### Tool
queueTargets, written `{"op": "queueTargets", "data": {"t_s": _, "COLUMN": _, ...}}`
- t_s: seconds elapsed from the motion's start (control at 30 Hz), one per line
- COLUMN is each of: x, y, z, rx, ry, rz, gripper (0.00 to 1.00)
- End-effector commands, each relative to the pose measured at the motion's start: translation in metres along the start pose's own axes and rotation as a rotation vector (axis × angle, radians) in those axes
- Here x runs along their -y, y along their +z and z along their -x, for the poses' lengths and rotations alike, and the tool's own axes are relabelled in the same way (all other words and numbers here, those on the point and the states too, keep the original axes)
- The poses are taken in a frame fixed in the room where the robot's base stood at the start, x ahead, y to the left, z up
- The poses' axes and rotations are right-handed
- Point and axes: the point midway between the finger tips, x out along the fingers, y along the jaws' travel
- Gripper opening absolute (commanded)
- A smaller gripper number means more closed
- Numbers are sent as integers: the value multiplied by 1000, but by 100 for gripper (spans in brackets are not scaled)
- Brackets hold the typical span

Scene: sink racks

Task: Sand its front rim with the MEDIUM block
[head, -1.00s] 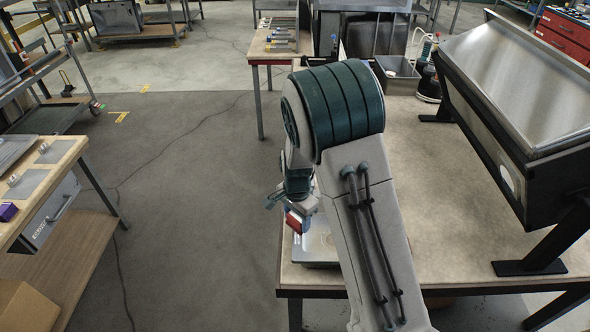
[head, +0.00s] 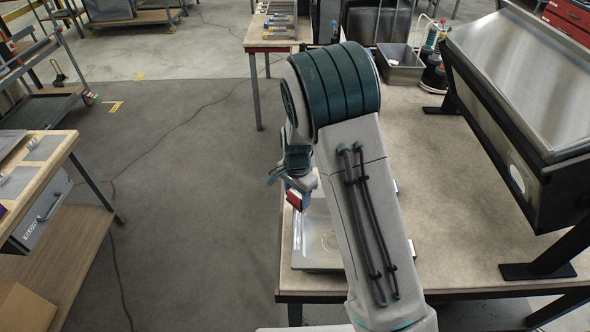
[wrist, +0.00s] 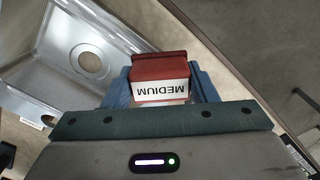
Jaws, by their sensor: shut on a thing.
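A dark red block with a white label reading MEDIUM (wrist: 160,68) is held between the blue fingers of my gripper (wrist: 163,85) in the wrist view. In the head view the red block (head: 294,199) shows at the end of my gripper (head: 291,190), by the left edge of the bench. A steel sink (wrist: 50,50) with a round drain hole lies beside and below the block in the wrist view. In the head view the sink (head: 313,262) sits on the bench, partly hidden behind my arm. I cannot tell whether the block touches the sink's rim.
The beige bench (head: 440,220) is mostly clear to the right of my arm. A large steel-topped unit on black legs (head: 530,90) stands on its right side. A grey bin (head: 402,70) is at the back. A wooden side table (head: 35,180) stands at the left, across open floor.

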Motion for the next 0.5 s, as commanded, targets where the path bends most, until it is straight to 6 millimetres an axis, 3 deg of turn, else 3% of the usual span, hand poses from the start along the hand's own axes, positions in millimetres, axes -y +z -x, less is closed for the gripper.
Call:
{"op": "queueTargets", "data": {"t_s": 0.13, "x": 1, "y": 0, "z": 25, "rx": -1, "ry": -3, "rz": 0, "gripper": 31}}
{"op": "queueTargets", "data": {"t_s": 0.5, "x": 0, "y": -1, "z": 56, "rx": 0, "ry": 0, "rz": -3, "gripper": 31}}
